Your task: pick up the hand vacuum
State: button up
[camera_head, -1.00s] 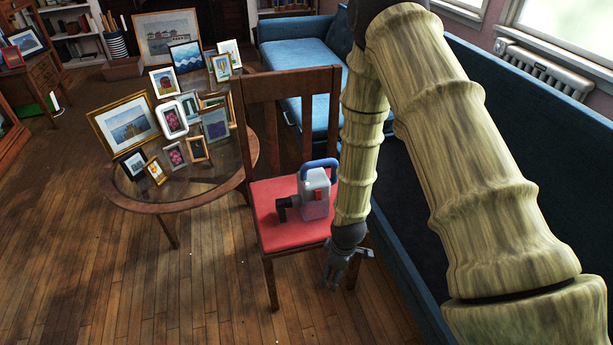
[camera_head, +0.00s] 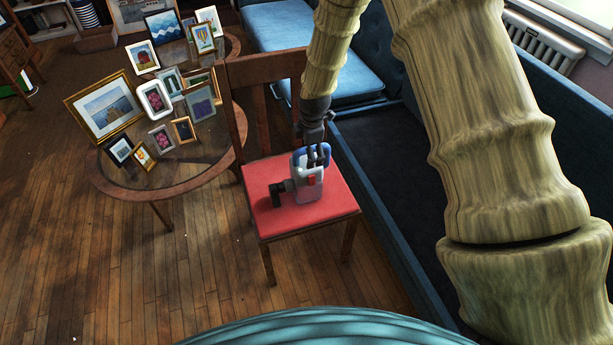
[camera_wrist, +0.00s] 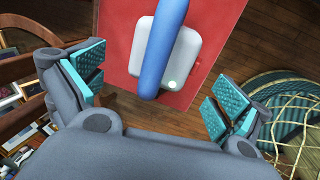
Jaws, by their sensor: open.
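The hand vacuum (camera_head: 309,186) stands on the red seat (camera_head: 335,199) of a wooden chair. It has a grey-white body, a blue handle on top, a red button and a dark nozzle pointing left. My gripper (camera_head: 317,158) is at the handle from above, fingers pointing down. In the wrist view my gripper (camera_wrist: 160,100) is open, its teal-padded fingers wide apart. The blue handle (camera_wrist: 160,45) runs between the two sides, a little ahead of the fingers, with the pale body (camera_wrist: 183,58) below. I cannot tell whether any finger touches it.
The chair's backrest (camera_head: 262,75) rises just behind and left of the vacuum. A round glass table (camera_head: 185,178) with several picture frames stands to the left. A blue sofa (camera_head: 385,200) is close on the right. Wooden floor (camera_head: 120,270) is clear in front.

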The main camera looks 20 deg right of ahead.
aim_at(307, 172)
jog(key=shift+d+f, duration=0.1)
jog(key=shift+f, duration=0.5)
jog(key=shift+w+f+p, duration=0.25)
jog(key=shift+f, duration=1)
jog(key=shift+w+f+p, duration=0.2)
jog(key=shift+f, duration=1)
